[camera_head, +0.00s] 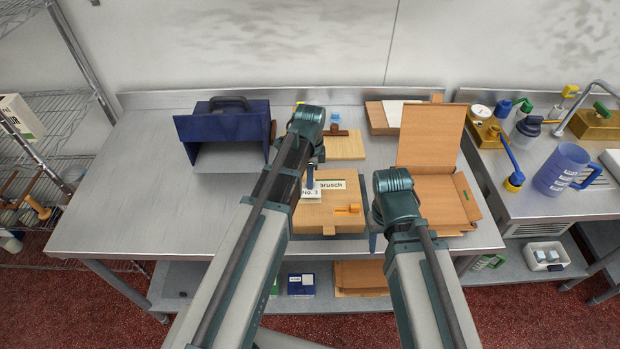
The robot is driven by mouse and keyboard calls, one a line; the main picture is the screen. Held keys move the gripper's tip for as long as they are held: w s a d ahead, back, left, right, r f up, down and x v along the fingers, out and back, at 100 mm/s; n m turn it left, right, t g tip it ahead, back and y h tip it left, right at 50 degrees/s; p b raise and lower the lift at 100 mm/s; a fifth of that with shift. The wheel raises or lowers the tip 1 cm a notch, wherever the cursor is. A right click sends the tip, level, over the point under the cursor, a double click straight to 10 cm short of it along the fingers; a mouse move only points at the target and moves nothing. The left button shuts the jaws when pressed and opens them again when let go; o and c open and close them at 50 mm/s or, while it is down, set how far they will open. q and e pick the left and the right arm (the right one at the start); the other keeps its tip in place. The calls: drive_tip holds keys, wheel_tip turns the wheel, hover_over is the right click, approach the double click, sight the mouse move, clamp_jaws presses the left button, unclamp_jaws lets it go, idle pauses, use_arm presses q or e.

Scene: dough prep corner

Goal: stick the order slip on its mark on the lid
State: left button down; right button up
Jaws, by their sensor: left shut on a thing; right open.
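A closed tan box with a flat lid (313,213) lies at the middle front of the steel table. A white slip reading "No. 3" (311,195) is at its back left part, and a white label ending in "rusch" (331,185) shows just behind it. My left gripper (310,184) is shut on the slip at the lid; I cannot tell whether the slip touches the lid. Its mark cannot be made out. My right gripper (373,238) is open beside the lid's right edge, mostly hidden by its own wrist.
A small orange item (348,209) lies on the lid. An open cardboard box (430,140) stands to the right. A blue bin with a handle (228,125) stands back left. A wooden board (346,146) lies behind. The table's left side is clear.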

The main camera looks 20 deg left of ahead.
use_arm(q)
drive_tip(key=shift+f+b, duration=1.2)
drive_tip(key=c, duration=0.8)
unclamp_jaws()
drive_tip(key=shift+o, duration=0.2)
drive_tip(key=shift+r, duration=0.1)
wheel_tip(320, 180, up, 8)
drive_tip(key=p, duration=0.8)
